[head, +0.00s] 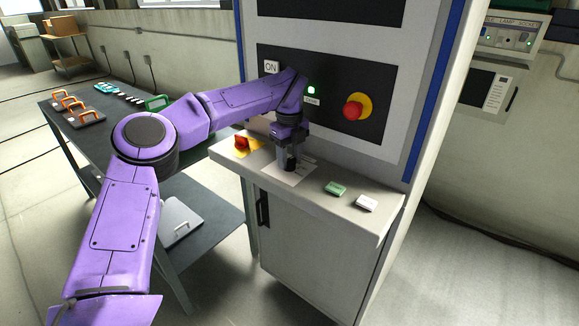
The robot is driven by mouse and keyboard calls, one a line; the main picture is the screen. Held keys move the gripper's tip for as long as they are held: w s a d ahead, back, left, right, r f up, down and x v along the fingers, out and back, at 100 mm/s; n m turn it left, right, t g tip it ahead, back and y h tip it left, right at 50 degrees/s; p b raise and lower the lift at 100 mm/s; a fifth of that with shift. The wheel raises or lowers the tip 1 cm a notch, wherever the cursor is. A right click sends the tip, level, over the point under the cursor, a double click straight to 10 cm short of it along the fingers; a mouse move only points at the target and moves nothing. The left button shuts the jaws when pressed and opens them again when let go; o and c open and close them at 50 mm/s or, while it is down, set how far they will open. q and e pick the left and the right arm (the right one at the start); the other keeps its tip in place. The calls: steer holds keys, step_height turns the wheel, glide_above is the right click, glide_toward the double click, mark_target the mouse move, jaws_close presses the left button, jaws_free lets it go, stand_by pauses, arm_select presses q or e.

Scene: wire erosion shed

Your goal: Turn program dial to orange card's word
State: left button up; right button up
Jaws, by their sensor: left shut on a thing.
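My left gripper (290,162) points down at the ledge of the machine cabinet and is shut on a dark knob, seemingly the program dial (290,167). The dial stands on a pale plate (296,176) on the ledge. The gripper covers most of the dial, and I cannot read its pointer or the words around it. I cannot make out an orange card with a word. My right gripper is not in view.
A red handle on a yellow plate (242,143) sits left of the dial. A green block (335,188) and a white block (367,203) lie to its right. Above are a lit green lamp (311,90) and a red stop button (353,108). A dark table (88,135) stands left.

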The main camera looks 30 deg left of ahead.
mark_target(289, 159)
arm_select(q)
steer(key=shift+n+b, duration=1.2)
steer(key=shift+n, duration=0.1)
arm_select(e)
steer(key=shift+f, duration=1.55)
arm_select(q)
steer(key=o, duration=1.1)
steer(key=shift+c, duration=0.2)
step_height(289, 159, up, 10)
steer(key=p, duration=0.1)
steer(key=shift+r, duration=0.25)
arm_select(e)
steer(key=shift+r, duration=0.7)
